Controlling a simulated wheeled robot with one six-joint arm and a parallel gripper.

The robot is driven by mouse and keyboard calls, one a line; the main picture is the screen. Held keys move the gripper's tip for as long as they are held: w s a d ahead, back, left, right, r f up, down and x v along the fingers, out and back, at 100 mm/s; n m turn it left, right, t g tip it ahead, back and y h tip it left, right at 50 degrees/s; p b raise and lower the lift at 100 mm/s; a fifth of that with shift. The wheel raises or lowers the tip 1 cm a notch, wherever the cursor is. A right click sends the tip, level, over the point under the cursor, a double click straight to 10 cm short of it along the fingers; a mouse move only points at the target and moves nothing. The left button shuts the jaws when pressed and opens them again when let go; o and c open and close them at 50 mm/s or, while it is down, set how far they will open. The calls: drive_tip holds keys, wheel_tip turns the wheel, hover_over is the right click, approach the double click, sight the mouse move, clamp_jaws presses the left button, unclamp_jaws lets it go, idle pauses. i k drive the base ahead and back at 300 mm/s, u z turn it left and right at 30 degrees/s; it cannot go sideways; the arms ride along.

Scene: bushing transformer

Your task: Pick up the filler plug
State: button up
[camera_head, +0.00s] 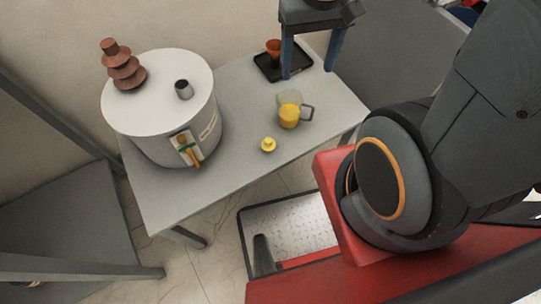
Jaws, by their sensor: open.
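A small yellow plug (268,145), which looks like the filler plug, sits on the grey table (245,170) near its front edge. The white cylindrical transformer (158,120) stands to its left, with a brown ribbed bushing (122,66) and a short grey open neck (183,89) on top. My gripper (307,73) is at the top of the view, its two dark blue-grey fingers apart and pointing down. It is open, with nothing seen between the fingers. It is up and to the right of the plug in the picture, apart from it.
A clear jug with yellow liquid (289,114) stands just right of the plug. A dark tray (267,70) with an orange-brown funnel (273,48) is at the back, partly behind my gripper. Grey shelving (70,215) stands at left.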

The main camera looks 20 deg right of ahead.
sight(268, 144)
drive_tip(key=u, duration=0.9)
drive_tip(key=k, duration=0.65)
drive_tip(key=z, duration=0.3)
drive_tip(key=i, duration=0.95)
drive_tip(key=z, duration=0.25)
drive_tip(key=k, duration=0.95)
drive_tip(key=z, duration=0.7)
drive_tip(key=i, duration=0.1)
drive_tip(key=z, duration=0.15)
